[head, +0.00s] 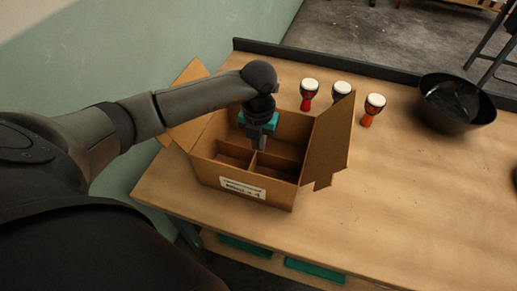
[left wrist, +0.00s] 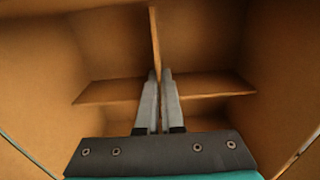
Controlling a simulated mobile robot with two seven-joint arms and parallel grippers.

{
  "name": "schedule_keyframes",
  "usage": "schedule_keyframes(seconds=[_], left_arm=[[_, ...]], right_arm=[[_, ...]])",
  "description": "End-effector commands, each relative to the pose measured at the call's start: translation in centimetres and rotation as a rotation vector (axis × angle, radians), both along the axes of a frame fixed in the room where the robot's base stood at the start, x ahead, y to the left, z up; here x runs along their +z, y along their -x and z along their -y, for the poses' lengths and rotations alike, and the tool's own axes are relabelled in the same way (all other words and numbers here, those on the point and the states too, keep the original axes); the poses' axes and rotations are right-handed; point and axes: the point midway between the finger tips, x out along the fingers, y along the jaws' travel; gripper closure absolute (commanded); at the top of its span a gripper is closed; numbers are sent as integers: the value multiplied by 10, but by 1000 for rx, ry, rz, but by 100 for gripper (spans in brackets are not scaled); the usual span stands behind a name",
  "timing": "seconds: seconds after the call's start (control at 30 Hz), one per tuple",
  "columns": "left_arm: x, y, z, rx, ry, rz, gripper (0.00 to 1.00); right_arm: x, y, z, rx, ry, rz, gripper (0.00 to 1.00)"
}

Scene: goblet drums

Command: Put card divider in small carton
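The small carton (head: 218,171) stands open on the table, flaps spread, with a white label on its front. The card divider (head: 254,163) is a brown cross of panels inside it, splitting the inside into compartments; it also shows in the left wrist view (left wrist: 100,92). My left gripper (head: 260,143) reaches down into the carton from above. In the left wrist view its fingers (left wrist: 160,75) are close together at the cross's middle, shut on a divider panel that runs between them. The fingers hide the centre of the cross. My right gripper is not in view.
Three goblet drums with white heads, such as the nearest one (head: 373,109), stand behind and right of the carton. A black bowl (head: 456,104) is at the back right. The wooden table (head: 400,200) is clear at right front. A raised dark edge (head: 300,55) runs along its back.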

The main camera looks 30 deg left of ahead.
Motion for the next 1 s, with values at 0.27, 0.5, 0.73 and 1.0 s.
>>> schedule_keyframes(seconds=[0.27, 0.5, 0.73, 1.0], left_arm=[[-3, -1, 0, 0, 0, 2, 100], [-6, -1, 0, 0, 0, 2, 84], [-6, 0, 0, 0, 0, 2, 66], [-1, -1, 0, 0, 0, 2, 66]], right_arm=[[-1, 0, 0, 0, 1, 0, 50], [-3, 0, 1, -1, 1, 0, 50], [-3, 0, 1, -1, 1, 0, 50], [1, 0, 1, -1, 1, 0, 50]])
